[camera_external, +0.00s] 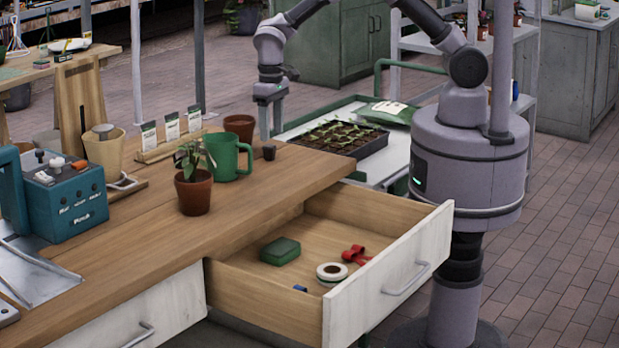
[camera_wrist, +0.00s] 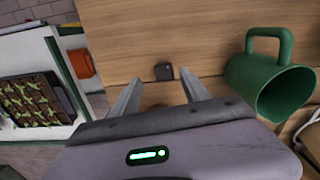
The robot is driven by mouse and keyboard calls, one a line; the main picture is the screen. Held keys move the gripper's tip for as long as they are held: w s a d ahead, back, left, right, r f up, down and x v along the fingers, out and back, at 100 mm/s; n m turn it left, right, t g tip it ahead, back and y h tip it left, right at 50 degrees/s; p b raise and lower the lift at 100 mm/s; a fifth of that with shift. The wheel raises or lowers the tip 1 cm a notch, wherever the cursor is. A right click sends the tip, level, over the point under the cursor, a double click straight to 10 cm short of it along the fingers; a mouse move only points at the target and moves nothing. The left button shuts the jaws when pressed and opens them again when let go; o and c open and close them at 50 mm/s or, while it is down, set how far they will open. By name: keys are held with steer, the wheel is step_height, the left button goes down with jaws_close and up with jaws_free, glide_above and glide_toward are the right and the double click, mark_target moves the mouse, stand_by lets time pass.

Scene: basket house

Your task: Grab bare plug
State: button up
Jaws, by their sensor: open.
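The bare plug (camera_external: 269,152), a small dark brown block of soil, stands on the wooden bench top near its back edge, right of the green mug (camera_external: 228,157). In the wrist view the plug (camera_wrist: 163,71) appears just beyond my fingertips, roughly centred between them. My gripper (camera_external: 268,134) is above the bench close to the plug. In the wrist view its two fingers (camera_wrist: 160,84) are spread apart with nothing held between them. I cannot tell the exact gap between fingertips and plug.
The green mug (camera_wrist: 272,83) is right of my fingers in the wrist view. A brown pot (camera_external: 240,127) and potted seedling (camera_external: 194,190) stand nearby. A seedling tray (camera_external: 345,146) lies behind the bench. An open drawer (camera_external: 390,275) juts out in front. Bench around the plug is clear.

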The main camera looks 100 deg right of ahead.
mark_target(269, 146)
steer(key=f, duration=0.1)
steer(key=f+b, duration=0.1)
steer(key=f, duration=0.1)
steer(key=f+b, duration=0.1)
steer(key=f, duration=0.1)
steer(key=shift+w+a+f, duration=0.2)
steer(key=shift+w+f, duration=0.05)
steer(key=shift+w, duration=0.15)
steer(key=shift+r, duration=0.1)
steer(key=shift+c, duration=1.1)
jaws_close()
